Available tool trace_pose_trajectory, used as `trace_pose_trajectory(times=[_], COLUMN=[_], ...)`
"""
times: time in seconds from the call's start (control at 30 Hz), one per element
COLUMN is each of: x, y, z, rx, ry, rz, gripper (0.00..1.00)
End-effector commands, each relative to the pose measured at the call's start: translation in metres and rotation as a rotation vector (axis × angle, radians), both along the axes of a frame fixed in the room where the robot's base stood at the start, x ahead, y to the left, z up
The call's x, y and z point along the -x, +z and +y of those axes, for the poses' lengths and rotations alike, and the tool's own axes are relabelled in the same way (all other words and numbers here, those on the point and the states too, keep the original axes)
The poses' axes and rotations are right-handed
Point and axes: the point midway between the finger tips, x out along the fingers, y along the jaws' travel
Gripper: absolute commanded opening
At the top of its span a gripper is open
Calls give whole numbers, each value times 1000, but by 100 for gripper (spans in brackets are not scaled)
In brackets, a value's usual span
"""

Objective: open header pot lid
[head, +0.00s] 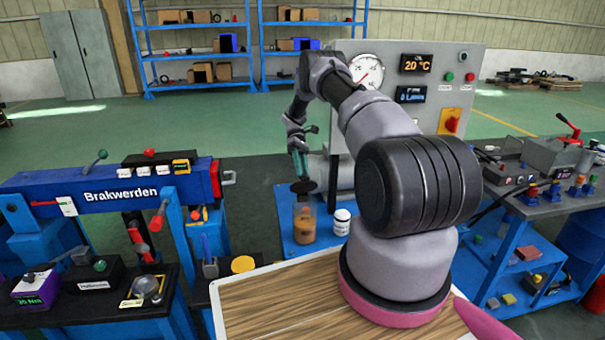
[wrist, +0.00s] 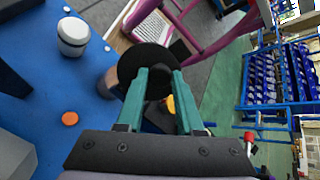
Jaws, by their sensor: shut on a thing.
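The header pot (head: 304,228) is a clear jar with brown contents on the blue stand. In the wrist view the pot (wrist: 107,84) shows only in part behind the lid. The dark round lid (head: 303,187) is tilted and appears raised above the pot's mouth, apart from it. My gripper (head: 301,170) is shut on the lid, above the pot. In the wrist view its two green fingers grip the black lid (wrist: 150,62) at its near side. The pot's mouth is mostly hidden there.
An orange disc (wrist: 70,118) lies on the blue surface (wrist: 45,75). A grey gauge panel (head: 440,80) rises behind my arm. The blue Brakwerden bench (head: 120,195) stands left.

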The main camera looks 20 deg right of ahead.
Motion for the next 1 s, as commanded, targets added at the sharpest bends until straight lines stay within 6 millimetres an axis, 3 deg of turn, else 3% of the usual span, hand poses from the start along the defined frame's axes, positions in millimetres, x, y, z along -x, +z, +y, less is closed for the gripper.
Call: trace_pose_trajectory(times=[0.9, 0.93, 1.0], x=[-7, -7, -7], y=[-2, -2, -2], z=[-2, -2, -2], rx=[-18, -17, -17], ry=[3, 2, 2], rz=[90, 90, 90], gripper=[0, 44, 66])
